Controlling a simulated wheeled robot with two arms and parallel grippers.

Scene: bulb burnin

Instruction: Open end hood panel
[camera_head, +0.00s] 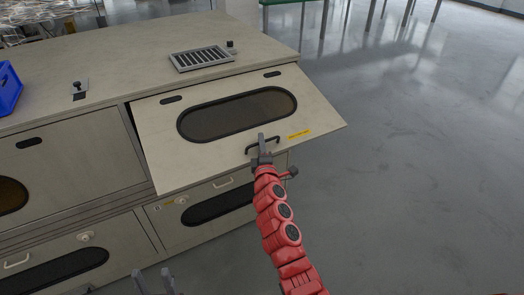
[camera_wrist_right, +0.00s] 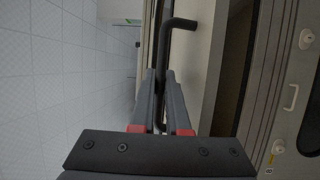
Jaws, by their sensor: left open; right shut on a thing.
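The end hood panel (camera_head: 220,163) is a beige flap with a dark oval window (camera_head: 240,112) and a yellow label (camera_head: 299,135). It is tilted outward from the cabinet, its lower edge apart from the cabinet front and a dark gap showing at its left side. My right gripper (camera_head: 262,145) is shut on the panel's black bar handle (camera_head: 277,140). In the right wrist view the handle (camera_wrist_right: 181,24) runs between the fingers (camera_wrist_right: 161,85). My left gripper (camera_head: 155,279) shows only its fingertips at the bottom edge; it is open and empty, away from the panel.
The cabinet top (camera_head: 125,60) carries a vent grille (camera_head: 202,57) and a blue crate (camera_head: 8,88) at the left. Below the panel is a lower door (camera_head: 175,222) with a pale handle. The grey floor (camera_head: 430,170) to the right is clear.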

